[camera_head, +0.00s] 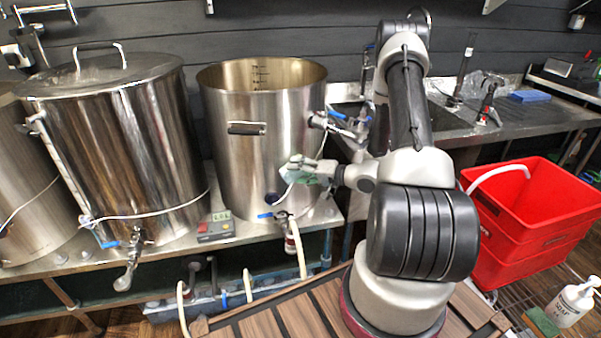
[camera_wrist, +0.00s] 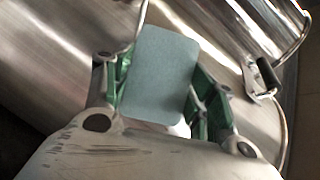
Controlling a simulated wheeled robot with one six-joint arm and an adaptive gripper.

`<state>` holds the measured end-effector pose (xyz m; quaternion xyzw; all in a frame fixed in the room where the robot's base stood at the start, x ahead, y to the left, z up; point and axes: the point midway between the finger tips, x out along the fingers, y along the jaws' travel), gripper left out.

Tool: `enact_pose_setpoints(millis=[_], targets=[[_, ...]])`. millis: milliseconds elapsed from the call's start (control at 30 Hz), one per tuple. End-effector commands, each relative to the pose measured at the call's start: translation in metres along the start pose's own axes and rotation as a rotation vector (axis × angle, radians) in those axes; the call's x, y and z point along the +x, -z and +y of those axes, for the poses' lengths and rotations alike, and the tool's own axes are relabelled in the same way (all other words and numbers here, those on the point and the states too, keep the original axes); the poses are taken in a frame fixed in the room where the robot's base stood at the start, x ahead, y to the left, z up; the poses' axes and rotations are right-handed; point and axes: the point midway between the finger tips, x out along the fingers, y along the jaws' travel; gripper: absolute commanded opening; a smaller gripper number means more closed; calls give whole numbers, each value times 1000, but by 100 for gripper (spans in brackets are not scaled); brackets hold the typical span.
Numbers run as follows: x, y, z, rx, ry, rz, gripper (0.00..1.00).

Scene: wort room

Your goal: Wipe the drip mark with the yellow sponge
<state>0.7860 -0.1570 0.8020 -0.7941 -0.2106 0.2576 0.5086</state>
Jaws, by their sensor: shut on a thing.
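My gripper (camera_head: 310,172) is in front of the open steel kettle (camera_head: 232,165), close to its front wall. In the wrist view its green-padded fingers are shut on a flat grey-green pad (camera_wrist: 163,72), which is the sponge as far as I can tell. No yellow face of it shows. In the head view the sponge is small and mostly hidden by the fingers. I cannot tell whether it touches the kettle wall. I cannot make out the drip mark in either view; the gripper covers part of the wall.
A lidded kettle (camera_head: 125,150) stands left, with a small red-grey box (camera_head: 215,228) on the bench between. Taps and hoses stick out below. Red crates (camera_head: 530,215), a white bottle (camera_head: 571,303) and a green pad (camera_head: 541,321) are right. A blue sponge (camera_head: 530,96) lies by the sink.

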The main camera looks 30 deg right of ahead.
Motion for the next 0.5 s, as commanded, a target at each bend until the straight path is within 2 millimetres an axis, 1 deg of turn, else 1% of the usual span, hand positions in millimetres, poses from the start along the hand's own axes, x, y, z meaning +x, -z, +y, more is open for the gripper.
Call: enact_pose_setpoints(millis=[167,500], targets=[[-2,4,2,0,0,2,38],[-15,25,13,-1,0,1,38]])
